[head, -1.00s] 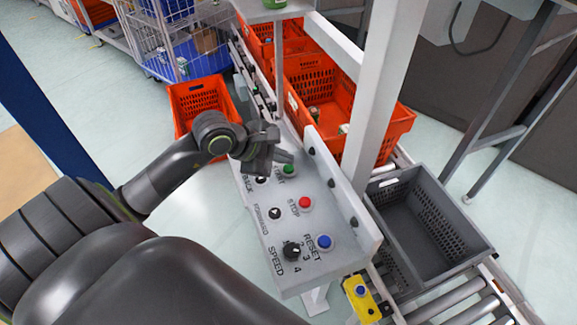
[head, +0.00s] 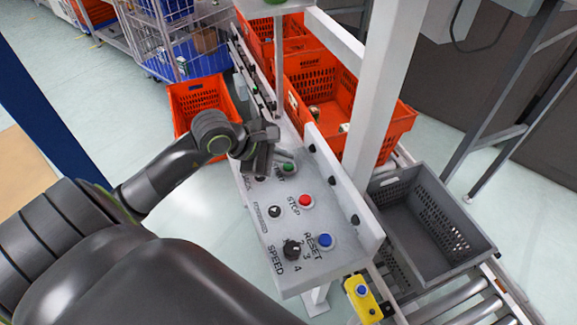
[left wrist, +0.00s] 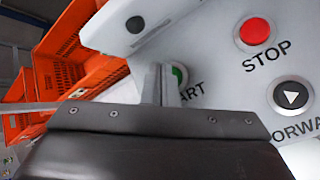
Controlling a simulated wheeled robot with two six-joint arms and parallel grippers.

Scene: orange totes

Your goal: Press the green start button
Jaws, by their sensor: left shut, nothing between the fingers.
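The green start button (head: 288,168) sits on the upper part of the light grey control panel (head: 262,222). My left gripper (head: 268,162) is shut and empty, with its fingertips just left of the button in the head view. In the left wrist view the shut fingers (left wrist: 166,88) hide part of the green button (left wrist: 181,75) and of its START label. I cannot tell whether the fingertips touch the button. My right gripper is not in view.
The red STOP button (head: 305,202), blue RESET button (head: 325,240), black FORWARD button (head: 274,211) and SPEED knob (head: 292,250) are on the same panel. A raised edge and white post (head: 378,100) stand to the right. Orange totes (head: 320,85) lie behind; a grey tote (head: 425,220) is at right.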

